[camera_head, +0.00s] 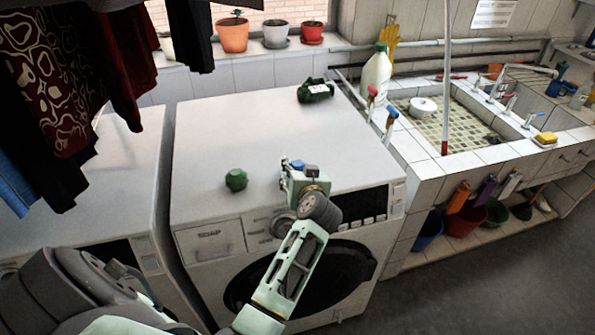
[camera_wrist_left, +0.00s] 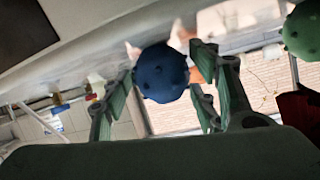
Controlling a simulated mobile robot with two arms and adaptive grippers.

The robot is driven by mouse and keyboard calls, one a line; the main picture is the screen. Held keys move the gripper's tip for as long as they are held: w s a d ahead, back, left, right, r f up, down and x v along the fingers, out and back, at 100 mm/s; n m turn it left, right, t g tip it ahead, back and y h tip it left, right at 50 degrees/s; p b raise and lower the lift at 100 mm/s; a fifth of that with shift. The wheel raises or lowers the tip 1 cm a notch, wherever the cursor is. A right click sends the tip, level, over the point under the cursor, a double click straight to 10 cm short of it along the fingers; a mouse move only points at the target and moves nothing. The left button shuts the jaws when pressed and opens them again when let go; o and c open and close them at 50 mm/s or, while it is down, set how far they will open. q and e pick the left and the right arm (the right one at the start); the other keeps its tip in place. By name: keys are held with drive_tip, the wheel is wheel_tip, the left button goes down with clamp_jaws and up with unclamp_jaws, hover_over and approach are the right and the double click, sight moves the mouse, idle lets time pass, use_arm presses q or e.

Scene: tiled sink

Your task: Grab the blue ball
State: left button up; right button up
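The blue ball (camera_wrist_left: 160,72) is in the middle of the left wrist view, at the fingertips, between the finger pads. In the head view only a small blue part of it (camera_head: 297,164) shows on top of the white washing machine (camera_head: 330,140), behind my gripper. My left gripper (camera_head: 304,172) is low over the front part of the machine's top. In the left wrist view its fingers (camera_wrist_left: 165,85) are spread on either side of the ball, and no firm grip shows. My right gripper is not in view.
A green ball (camera_head: 236,180) sits left of my gripper and also shows in the left wrist view (camera_wrist_left: 303,32). A dark green object (camera_head: 315,91) lies at the machine's back. A white bottle (camera_head: 377,72) stands by the sink. Clothes (camera_head: 60,80) hang at upper left.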

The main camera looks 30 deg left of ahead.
use_arm(q)
drive_tip(key=c, duration=0.8)
drive_tip(key=shift+r, duration=0.1)
drive_tip(key=shift+c, duration=0.2)
